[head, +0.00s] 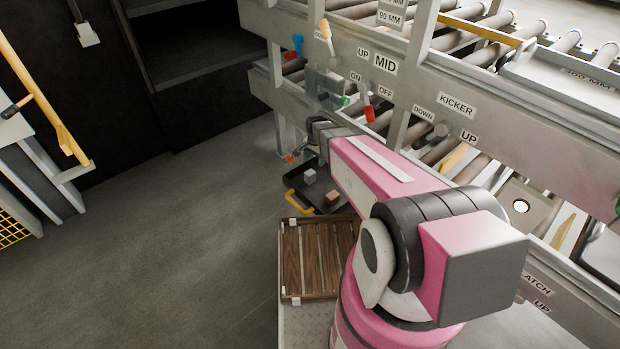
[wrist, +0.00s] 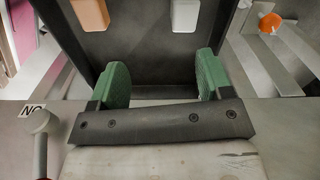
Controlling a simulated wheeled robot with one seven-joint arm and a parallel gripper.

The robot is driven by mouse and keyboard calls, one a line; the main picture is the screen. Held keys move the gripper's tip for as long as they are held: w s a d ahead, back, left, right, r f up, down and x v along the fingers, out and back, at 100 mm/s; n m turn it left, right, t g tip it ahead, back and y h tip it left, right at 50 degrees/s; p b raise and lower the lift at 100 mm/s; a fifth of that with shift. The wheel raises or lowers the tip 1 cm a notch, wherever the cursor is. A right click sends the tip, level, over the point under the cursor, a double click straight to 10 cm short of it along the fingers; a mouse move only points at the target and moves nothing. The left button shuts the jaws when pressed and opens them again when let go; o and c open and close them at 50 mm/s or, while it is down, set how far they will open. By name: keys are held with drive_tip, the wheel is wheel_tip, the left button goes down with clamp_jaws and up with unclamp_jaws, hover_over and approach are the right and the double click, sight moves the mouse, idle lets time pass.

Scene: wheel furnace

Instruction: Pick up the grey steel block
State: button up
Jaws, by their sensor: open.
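The grey steel block (head: 309,176) is a small pale cube lying in a dark tray (head: 292,181) with a yellow handle. In the wrist view the block (wrist: 186,15) is at the top edge, partly cut off, inside the dark tray (wrist: 140,45). A tan block (head: 332,197) lies in the same tray; it also shows in the wrist view (wrist: 90,13). My gripper (wrist: 160,82) is open, with green finger pads and nothing between them. In the wrist picture the grey block is beyond the fingers, apart from them. In the head view my arm hides the fingers.
A roller conveyor frame (head: 440,100) with labelled levers runs along the right, close to my arm. A slatted wooden crate (head: 318,262) stands below the tray. An orange knob (wrist: 270,22) is right of the tray in the wrist view.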

drive_tip(key=m, duration=0.2)
hover_over(310, 172)
drive_tip(key=f, duration=0.4)
drive_tip(key=shift+a+f, duration=0.1)
drive_tip(key=shift+a, duration=0.1)
wheel_tip(310, 172, down, 5)
drive_tip(key=shift+f, duration=0.2)
drive_tip(key=shift+d+f, duration=0.2)
drive_tip(key=shift+f, duration=2.45)
drive_tip(key=shift+s, duration=0.1)
drive_tip(key=c, duration=1.1)
